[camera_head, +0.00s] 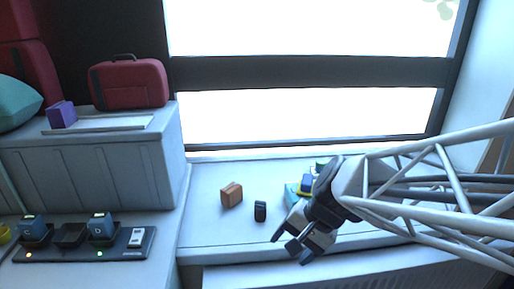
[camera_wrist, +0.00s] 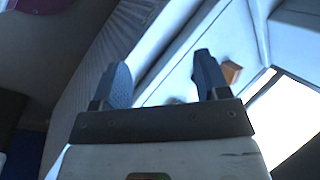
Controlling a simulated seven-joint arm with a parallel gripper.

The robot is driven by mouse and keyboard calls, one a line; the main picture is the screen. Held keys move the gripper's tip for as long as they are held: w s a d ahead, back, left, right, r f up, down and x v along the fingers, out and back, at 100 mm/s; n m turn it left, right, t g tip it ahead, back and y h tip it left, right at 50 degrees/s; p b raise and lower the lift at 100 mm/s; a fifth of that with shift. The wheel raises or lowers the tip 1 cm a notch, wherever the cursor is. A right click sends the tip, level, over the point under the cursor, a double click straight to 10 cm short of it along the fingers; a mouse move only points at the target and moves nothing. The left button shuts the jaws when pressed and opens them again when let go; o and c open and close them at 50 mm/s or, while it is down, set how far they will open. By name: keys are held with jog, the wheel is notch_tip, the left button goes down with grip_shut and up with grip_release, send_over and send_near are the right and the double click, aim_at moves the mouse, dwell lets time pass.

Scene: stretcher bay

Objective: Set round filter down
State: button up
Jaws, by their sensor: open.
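My gripper (camera_head: 289,250) is open over the front part of the white ledge (camera_head: 215,232), pointing down and left. In the wrist view my gripper (camera_wrist: 163,75) shows two spread dark fingers with nothing held between them. I cannot pick out a round filter for certain in either view. A small greenish item (camera_head: 321,163) stands behind my wrist, mostly hidden, and its shape is too small to tell.
A brown block (camera_head: 231,195) and a small black item (camera_head: 260,211) stand on the ledge left of my gripper; the block also shows in the wrist view (camera_wrist: 231,72). A dark charging strip (camera_head: 72,253) lies far left. The ledge's left part is clear.

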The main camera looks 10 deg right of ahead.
jog(key=s+d+r+n+t+h, duration=0.1)
jog(key=s+d+r+n+h, duration=0.4)
jog(key=s+d+n, duration=0.1)
jog(key=shift+s+d+h, duration=0.15)
jog(key=shift+s+h, duration=0.15)
jog(key=shift+s, duration=0.4)
dwell(0.8)
